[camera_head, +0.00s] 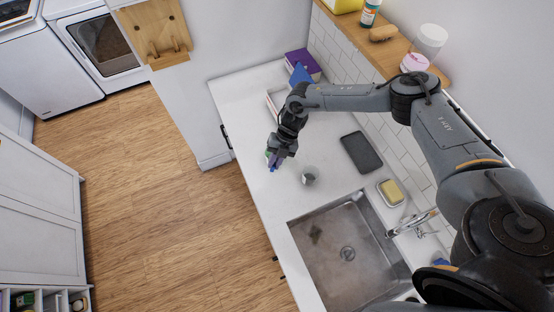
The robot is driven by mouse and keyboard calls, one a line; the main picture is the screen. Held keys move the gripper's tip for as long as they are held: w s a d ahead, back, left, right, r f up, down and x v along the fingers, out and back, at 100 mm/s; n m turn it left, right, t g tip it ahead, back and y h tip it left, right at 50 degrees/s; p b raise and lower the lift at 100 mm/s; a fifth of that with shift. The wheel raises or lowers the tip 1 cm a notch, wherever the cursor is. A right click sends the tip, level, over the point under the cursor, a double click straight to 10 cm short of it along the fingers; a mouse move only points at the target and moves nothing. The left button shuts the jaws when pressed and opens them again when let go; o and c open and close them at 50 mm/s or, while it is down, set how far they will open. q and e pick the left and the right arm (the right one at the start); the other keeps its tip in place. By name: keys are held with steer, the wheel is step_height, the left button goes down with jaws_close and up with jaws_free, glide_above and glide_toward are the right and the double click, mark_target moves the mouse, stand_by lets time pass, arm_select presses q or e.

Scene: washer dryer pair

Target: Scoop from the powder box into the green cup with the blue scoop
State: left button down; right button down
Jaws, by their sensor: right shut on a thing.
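My right gripper (279,153) is shut on the blue scoop (274,164), above the white counter near its front edge. A small bit of green (267,154) shows just left of the fingers. It looks like the green cup, mostly hidden by the gripper, and I cannot tell if the scoop is over or in it. A purple box (304,61), which may be the powder box, stands at the counter's far end by the tiled wall, partly behind a blue item (299,74). My left gripper is not in view.
A grey cup (309,175) stands right of the gripper, near the sink (345,250). A dark flat mat (361,152) and a yellow sponge in a dish (391,191) lie by the wall. A pale open tray (271,103) is partly behind my arm. A wooden shelf (352,27) overhangs the back.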

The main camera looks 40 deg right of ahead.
steer(key=shift+w+a+g+h+b, duration=0.25)
steer(key=shift+w+g+h+b, duration=0.1)
steer(key=shift+g+h, duration=0.15)
steer(key=shift+a+f+n+g+h+b, duration=0.1)
steer(key=shift+f+n+g+h+b, duration=0.15)
steer(key=shift+g+h+b, duration=0.65)
steer(key=shift+r, duration=0.55)
step_height(320, 180, up, 3)
steer(key=p, duration=0.2)
steer(key=shift+s+p, duration=0.1)
steer(key=shift+p, duration=0.3)
steer(key=shift+r+p, duration=0.4)
steer(key=shift+r, duration=0.4)
